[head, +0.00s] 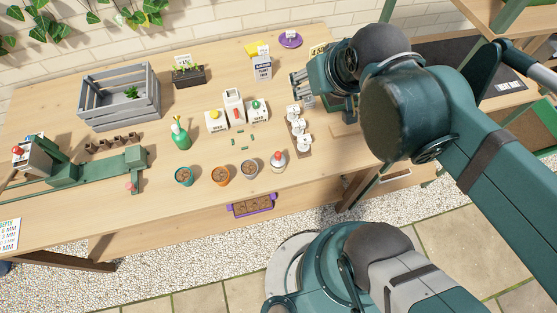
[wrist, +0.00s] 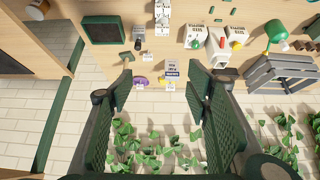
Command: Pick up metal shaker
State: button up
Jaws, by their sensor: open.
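A small pale grey shaker-like container with a red top (head: 278,162) stands near the front edge of the table in the head view. It looks like the metal shaker, but it is too small to be certain of the material. It is not identifiable in the wrist view. My gripper (head: 300,88) hangs over the back right part of the table, behind and to the right of that container. In the wrist view my gripper (wrist: 158,88) has its two fingers wide apart with nothing between them, and a purple dish (wrist: 140,80) and signs lie beyond.
A row of white containers (head: 298,130) stands just right of the red-topped container. Pots (head: 220,175) stand to its left. White boxes (head: 233,105), a green bottle (head: 180,135) and a grey crate (head: 119,98) are farther left. A purple tray (head: 252,205) sits below the front edge.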

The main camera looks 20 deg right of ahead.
dwell(0.3)
jog(key=m+g, duration=0.4)
jog(key=m, duration=0.4)
send_over(277, 154)
jog(key=w+d, duration=0.4)
jog(key=d, duration=0.1)
notch_tip(277, 154, down, 11)
jog(key=s+a+f+m+g, duration=0.1)
jog(key=f+m, duration=0.1)
jog(key=f, duration=0.1)
jog(key=s+a+f+m+g+b, duration=0.1)
jog(key=a+f+m, duration=0.1)
jog(key=f, duration=0.1)
jog(key=s+a+f+m, duration=0.1)
jog(key=f+m, duration=0.2)
jog(key=shift+s+a+g, duration=0.15)
jog(key=shift+a+g, duration=0.25)
jog(key=shift+s+a+f+m, duration=0.2)
jog(key=shift+s+f+m, duration=0.2)
jog(key=shift+f+m, duration=0.2)
jog(key=shift+f+b, duration=0.65)
jog(key=shift+f, duration=0.6)
jog(key=shift+f, duration=0.1)
